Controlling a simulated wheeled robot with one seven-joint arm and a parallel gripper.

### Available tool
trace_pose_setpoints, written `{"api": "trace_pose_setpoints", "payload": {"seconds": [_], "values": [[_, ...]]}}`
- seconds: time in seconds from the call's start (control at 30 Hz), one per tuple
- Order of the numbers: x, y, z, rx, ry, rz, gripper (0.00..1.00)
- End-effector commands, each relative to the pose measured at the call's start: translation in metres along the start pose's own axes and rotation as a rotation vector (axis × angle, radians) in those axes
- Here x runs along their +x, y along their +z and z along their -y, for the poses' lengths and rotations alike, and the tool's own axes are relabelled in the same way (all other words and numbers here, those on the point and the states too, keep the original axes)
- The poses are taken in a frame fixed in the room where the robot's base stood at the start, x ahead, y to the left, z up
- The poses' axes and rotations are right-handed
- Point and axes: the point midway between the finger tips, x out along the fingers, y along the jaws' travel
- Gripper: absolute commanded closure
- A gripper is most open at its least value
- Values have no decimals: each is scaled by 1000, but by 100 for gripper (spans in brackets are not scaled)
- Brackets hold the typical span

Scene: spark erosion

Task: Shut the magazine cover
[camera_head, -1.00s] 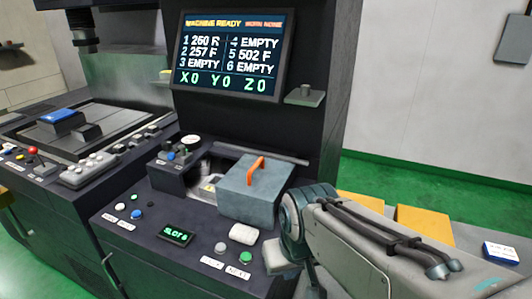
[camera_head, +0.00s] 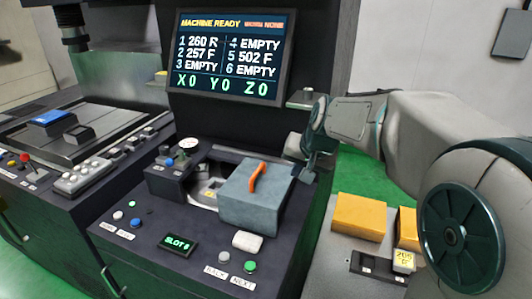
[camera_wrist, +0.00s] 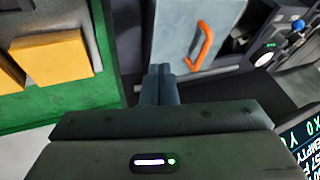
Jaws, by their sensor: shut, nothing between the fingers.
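The magazine cover (camera_head: 245,207) is a blue-grey box-like lid with an orange handle (camera_head: 256,177) on top. It sits on the right part of the console, and the magazine opening (camera_head: 207,187) shows uncovered to its left. In the wrist view the cover (camera_wrist: 175,35) and its handle (camera_wrist: 203,43) lie just beyond my fingertips. My gripper (camera_wrist: 160,70) is shut and empty, its fingertips close to the cover's edge; I cannot tell whether they touch. In the head view my gripper (camera_head: 307,172) is at the cover's right, far side, partly hidden by my wrist.
A dial and knob block (camera_head: 174,171) stands left of the opening. A white block (camera_head: 247,241) and buttons lie in front of the cover. The display (camera_head: 229,55) rises behind, with a small shelf (camera_head: 304,99) at its right. Yellow blocks (camera_head: 359,216) stand on a surface at the right.

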Motion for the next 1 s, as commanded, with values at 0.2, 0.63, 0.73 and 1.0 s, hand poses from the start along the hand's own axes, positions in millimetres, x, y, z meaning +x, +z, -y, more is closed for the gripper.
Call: {"api": "trace_pose_setpoints", "payload": {"seconds": [0.2,0.63,0.73,1.0], "values": [[14,-44,21,66,-65,-31,100],[72,-50,28,74,-73,-30,100],[90,-50,30,74,-74,-30,100],[123,-52,48,69,-75,-33,100]]}}
